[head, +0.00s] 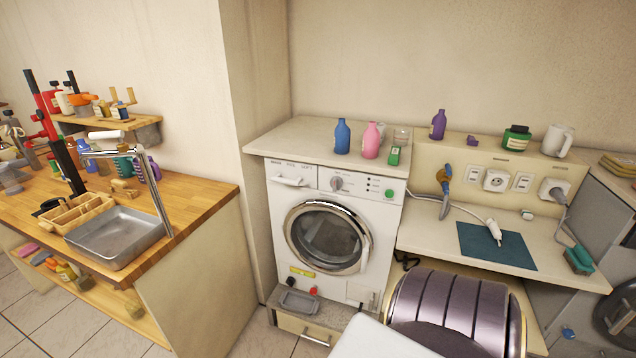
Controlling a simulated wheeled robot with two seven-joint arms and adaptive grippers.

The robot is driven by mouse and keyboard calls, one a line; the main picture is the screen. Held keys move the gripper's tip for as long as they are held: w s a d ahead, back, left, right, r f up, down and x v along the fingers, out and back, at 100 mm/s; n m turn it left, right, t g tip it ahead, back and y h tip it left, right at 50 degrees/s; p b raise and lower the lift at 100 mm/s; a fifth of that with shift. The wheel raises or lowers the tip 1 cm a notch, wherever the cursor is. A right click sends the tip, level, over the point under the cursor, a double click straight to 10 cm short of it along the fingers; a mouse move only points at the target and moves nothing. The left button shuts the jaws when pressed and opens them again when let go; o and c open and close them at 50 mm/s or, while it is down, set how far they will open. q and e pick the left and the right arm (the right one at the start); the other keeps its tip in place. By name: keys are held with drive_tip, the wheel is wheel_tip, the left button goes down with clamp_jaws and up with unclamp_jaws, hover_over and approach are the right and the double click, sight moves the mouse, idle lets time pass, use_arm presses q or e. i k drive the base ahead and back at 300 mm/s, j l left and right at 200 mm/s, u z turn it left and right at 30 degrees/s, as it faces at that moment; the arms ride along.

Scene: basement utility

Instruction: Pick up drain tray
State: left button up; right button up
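A small grey tray (298,302), which looks like the drain tray, lies on the low plinth (322,312) at the foot of the white washing machine (335,180). It sits below the round door, near the machine's left front. A yellow item (302,272) and a small red item (313,291) are just above and beside it. Neither of my grippers shows in the head view.
A wooden counter (200,205) with a metal basin (115,262) stands at the left. A lower shelf (410,235) with a dark teal mat (497,245) is right of the machine. Tiled floor (105,330) shows at the lower left. The machine's door is shut.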

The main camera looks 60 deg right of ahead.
sight(305, 305)
drive_tip(key=z, duration=1.6)
drive_tip(key=i+j+z, duration=0.1)
drive_tip(key=i, duration=0.15)
